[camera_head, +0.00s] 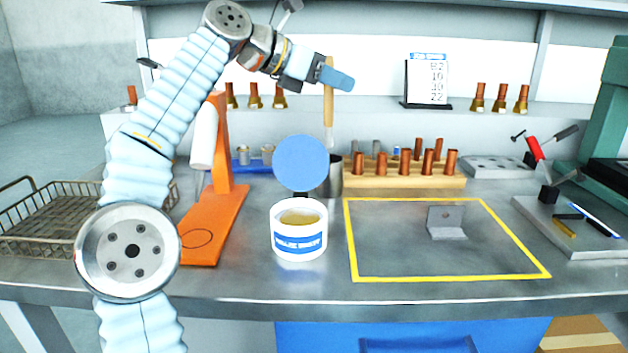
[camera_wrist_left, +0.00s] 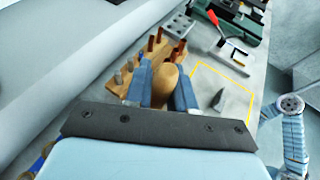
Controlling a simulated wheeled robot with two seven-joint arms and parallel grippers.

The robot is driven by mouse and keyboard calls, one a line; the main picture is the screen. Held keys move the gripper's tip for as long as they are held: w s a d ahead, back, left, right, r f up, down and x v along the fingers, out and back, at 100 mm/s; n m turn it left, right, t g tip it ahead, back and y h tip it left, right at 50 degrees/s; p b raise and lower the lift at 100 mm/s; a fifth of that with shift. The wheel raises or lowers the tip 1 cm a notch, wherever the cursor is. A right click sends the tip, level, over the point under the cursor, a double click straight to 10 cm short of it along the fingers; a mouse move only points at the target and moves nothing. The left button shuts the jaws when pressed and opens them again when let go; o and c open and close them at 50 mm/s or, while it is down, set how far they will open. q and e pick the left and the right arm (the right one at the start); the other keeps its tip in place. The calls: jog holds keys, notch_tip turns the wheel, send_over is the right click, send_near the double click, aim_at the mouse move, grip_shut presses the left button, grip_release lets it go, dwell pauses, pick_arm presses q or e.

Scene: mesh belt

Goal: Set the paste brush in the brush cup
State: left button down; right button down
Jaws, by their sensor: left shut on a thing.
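My left gripper (camera_head: 336,76) is shut on the wooden handle of the paste brush (camera_head: 328,108), which hangs upright with its bristle end down. In the left wrist view, the rounded handle end (camera_wrist_left: 165,86) sits between the two blue fingers of the left gripper (camera_wrist_left: 163,92). The grey metal brush cup (camera_head: 336,178) stands on the bench below the brush, partly hidden by a round blue lid (camera_head: 301,163). The brush tip appears just above the cup's rim; whether it is centred over the opening is unclear. My right gripper is out of view.
An open white paste tub (camera_head: 299,240) stands in front of the cup. A wooden block (camera_head: 405,180) with copper pieces is right of it. An orange stand (camera_head: 215,220) and wire basket (camera_head: 45,220) are left. The yellow-outlined area (camera_head: 400,279) holds a small metal bracket (camera_head: 446,225).

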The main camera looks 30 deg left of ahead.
aim_at(328, 135)
pick_arm(q)
notch_tip(328, 135, down, 10)
jog(key=shift+r+b, duration=0.15)
jog(key=shift+b, duration=0.3)
jog(key=c, duration=1)
grip_release()
jog(key=shift+o, duration=0.2)
jog(key=shift+f+b, duration=0.4)
jog(key=shift+b, duration=0.25)
jog(key=v, duration=0.4)
jog(key=r+v, duration=0.1)
jog(key=v, duration=0.2)
jog(key=shift+s+r, duration=0.15)
jog(key=shift+r, duration=0.1)
